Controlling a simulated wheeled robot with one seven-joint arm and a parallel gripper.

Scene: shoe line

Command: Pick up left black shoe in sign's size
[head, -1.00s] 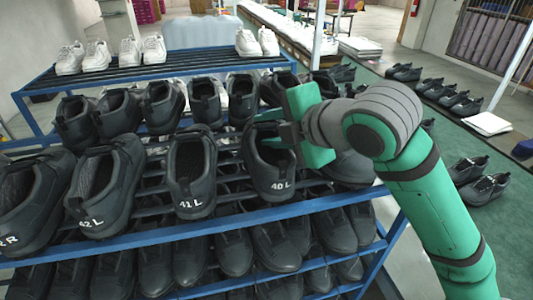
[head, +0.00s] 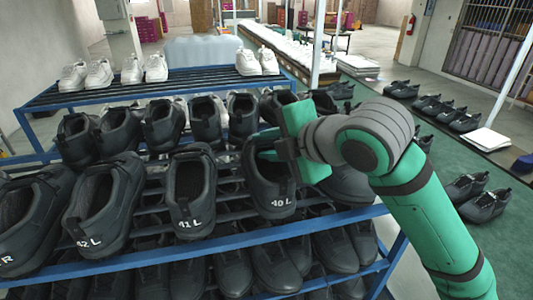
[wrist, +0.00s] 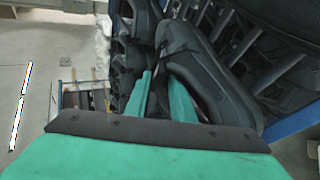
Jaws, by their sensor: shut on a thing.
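A black shoe marked "40 L" (head: 272,200) sits at the right of the front row on the blue rack, heel towards me. My gripper (head: 280,148) comes in from the right and is shut on this shoe near its opening. The shoe's label shows below the fingers. In the wrist view, the two green fingers (wrist: 160,82) are close together at a black shoe (wrist: 208,78), one along its side; the exact grip is partly hidden. Black shoes marked "41 L" (head: 191,200) and "42 L" (head: 95,215) stand to the left. No size sign is readable.
The blue rack (head: 215,243) holds several black shoes in rows behind and below. White shoes (head: 155,68) stand on the upper shelf. More black shoes (head: 400,89) lie on the floor at right. The green floor at right is partly clear.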

